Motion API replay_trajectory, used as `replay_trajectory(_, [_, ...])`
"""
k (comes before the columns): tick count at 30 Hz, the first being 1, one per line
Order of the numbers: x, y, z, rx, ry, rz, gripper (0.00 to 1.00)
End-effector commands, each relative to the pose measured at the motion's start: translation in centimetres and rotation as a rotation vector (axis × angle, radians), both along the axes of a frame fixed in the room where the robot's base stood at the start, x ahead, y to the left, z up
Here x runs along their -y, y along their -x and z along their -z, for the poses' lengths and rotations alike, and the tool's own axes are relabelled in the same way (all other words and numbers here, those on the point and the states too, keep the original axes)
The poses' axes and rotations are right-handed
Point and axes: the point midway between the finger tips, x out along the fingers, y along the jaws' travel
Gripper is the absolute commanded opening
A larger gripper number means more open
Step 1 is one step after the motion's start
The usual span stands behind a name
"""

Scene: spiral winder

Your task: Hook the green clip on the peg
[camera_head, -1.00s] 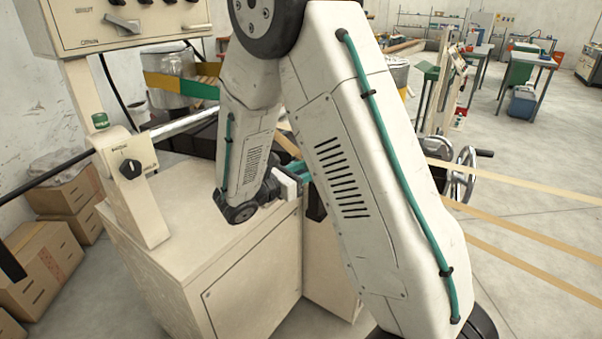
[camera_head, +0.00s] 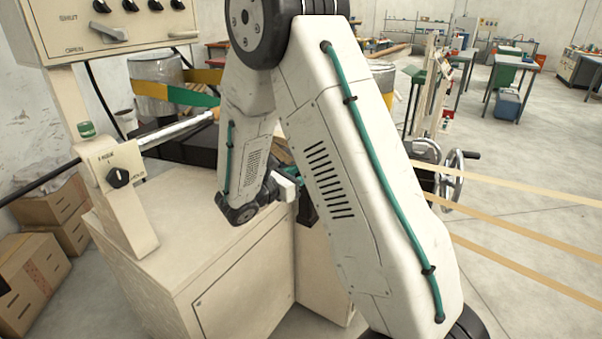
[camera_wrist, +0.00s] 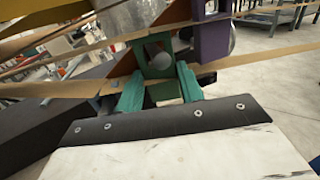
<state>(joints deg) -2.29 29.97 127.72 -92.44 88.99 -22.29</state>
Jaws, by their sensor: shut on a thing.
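The green clip (camera_wrist: 157,52) is a dark green block with an opening, upright ahead of my gripper in the wrist view. My gripper (camera_wrist: 159,88) has two teal fingers, closed in on the lower part of this green piece. A grey rounded end shows in the opening; I cannot tell whether it is the peg. In the head view my gripper (camera_head: 301,184) is small, beyond the cream cabinet's right edge and partly behind my arm. The clip cannot be made out there.
A purple block (camera_wrist: 212,38) stands close right of the clip. Tan strips (camera_head: 525,237) run across the right side, near a metal handwheel (camera_head: 452,175). A cream cabinet (camera_head: 175,230) with a control post stands left of my arm. Open floor lies at lower right.

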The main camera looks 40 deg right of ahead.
Motion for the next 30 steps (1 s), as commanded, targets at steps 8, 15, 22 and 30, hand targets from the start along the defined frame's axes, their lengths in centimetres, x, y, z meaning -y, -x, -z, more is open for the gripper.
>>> replay_trajectory(8, [0.0,0.0,0.0,0.0,0.0,0.0,0.15])
replay_trajectory(15, [0.0,0.0,0.0,0.0,0.0,0.0,0.63])
replay_trajectory(22, [-0.1,0.0,0.0,0.0,0.0,-0.001,0.63])
replay_trajectory(30, [-3.0,0.2,0.0,0.0,0.0,-0.005,0.63])
